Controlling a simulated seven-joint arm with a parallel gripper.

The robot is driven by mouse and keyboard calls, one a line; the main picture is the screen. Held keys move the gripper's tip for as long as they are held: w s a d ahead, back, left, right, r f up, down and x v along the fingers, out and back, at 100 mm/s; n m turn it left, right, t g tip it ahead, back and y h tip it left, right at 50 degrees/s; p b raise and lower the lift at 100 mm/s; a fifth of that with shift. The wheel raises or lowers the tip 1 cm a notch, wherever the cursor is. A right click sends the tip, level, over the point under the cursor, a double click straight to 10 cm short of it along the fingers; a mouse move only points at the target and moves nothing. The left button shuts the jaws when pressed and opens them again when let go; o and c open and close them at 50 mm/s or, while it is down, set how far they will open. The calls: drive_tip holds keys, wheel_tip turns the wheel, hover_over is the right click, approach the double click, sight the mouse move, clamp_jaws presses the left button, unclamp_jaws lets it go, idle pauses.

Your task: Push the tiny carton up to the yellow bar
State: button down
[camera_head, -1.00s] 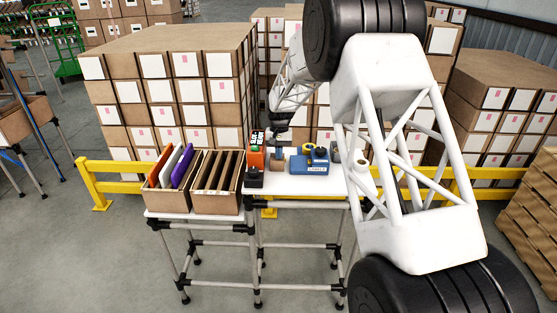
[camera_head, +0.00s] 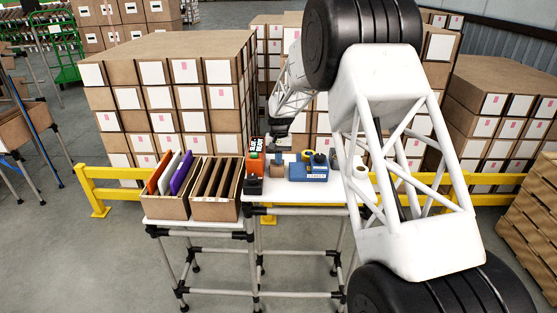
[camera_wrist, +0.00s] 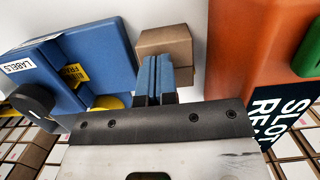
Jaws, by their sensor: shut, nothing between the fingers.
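The tiny carton (camera_head: 277,171) is a small brown box on the white table top, between the orange box and the blue labels box. In the wrist view the carton (camera_wrist: 167,42) lies just past the fingertips, and the fingers hide part of its near side. My gripper (camera_wrist: 156,66) has blue fingers held together with nothing between them. The fingertips are right at the carton; I cannot tell whether they touch it. In the head view my gripper (camera_head: 277,156) comes down beside the carton. A yellow rail (camera_head: 120,173) runs behind the table; I make out no separate yellow bar on the table top.
The blue labels box (camera_head: 308,172) with tape rolls is close on the carton's right in the head view. The orange box (camera_head: 255,163) is close on its left. Open boxes with dividers (camera_head: 215,208) stand further left. Stacked cartons (camera_head: 165,60) rise behind.

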drive_tip(key=shift+r, duration=0.2)
drive_tip(key=shift+r, duration=0.15)
drive_tip(key=shift+w+r, duration=0.1)
drive_tip(key=shift+w, duration=5.9)
